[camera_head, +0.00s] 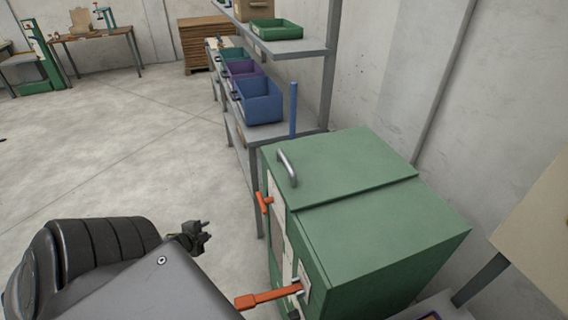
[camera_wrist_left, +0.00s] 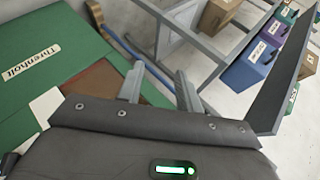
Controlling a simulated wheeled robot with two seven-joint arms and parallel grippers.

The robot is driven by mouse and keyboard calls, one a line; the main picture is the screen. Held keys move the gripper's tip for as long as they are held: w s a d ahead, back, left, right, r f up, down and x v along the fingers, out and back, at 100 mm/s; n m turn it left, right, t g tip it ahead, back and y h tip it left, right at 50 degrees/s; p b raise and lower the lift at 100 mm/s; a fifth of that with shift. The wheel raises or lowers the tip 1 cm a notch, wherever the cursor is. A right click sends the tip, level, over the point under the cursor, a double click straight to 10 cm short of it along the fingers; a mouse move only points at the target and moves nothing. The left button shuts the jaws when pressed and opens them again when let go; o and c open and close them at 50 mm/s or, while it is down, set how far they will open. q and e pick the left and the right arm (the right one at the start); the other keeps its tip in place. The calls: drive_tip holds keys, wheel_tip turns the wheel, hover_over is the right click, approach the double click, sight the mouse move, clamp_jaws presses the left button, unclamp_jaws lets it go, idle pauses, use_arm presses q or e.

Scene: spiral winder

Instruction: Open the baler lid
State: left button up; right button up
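The green baler (camera_head: 395,245) stands at the right in the head view. Its lid (camera_head: 345,165), the far part of the top, lies flat and shut, with a grey bar handle (camera_head: 287,168) at its left edge. Two orange levers (camera_head: 263,202) (camera_head: 262,298) stick out of the front side. My left gripper (camera_head: 206,232) is left of the baler, apart from handle and levers. In the left wrist view its two fingers (camera_wrist_left: 160,88) are spread with nothing between them; the baler's labelled green panel (camera_wrist_left: 50,60) is at the left. My right gripper is not in view.
A grey shelf rack (camera_head: 290,47) with blue (camera_head: 260,108), purple and green bins stands behind the baler. A blue upright post (camera_head: 293,108) rises beside it. The wall is close on the right. The floor (camera_head: 120,150) on the left is clear.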

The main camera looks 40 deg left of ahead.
use_arm(q)
drive_tip(key=w+d+r+m+t, duration=0.25)
drive_tip(key=w+r, duration=0.25)
drive_tip(key=r, duration=0.5)
drive_tip(key=m+t+h+b, duration=0.1)
drive_tip(key=m+t+h, duration=0.3)
drive_tip(key=m+h, duration=0.35)
approach(285, 158)
drive_tip(key=shift+m+y, duration=0.3)
drive_tip(key=shift+y, duration=0.15)
drive_tip(key=w+b, duration=0.1)
drive_tip(key=w, duration=0.1)
drive_tip(key=w+f+b, duration=0.1)
drive_tip(key=w+d+f+b, duration=0.1)
drive_tip(key=w, duration=0.1)
drive_tip(key=shift+w, duration=0.35)
drive_tip(key=shift+w+d+b, duration=0.1)
drive_tip(key=shift+w+b, duration=0.3)
drive_tip(key=shift+w, duration=0.6)
drive_tip(key=shift+w+d+f, duration=0.1)
drive_tip(key=shift+w+f, duration=0.15)
drive_tip(key=shift+w, duration=0.75)
drive_tip(key=shift+c, duration=0.5)
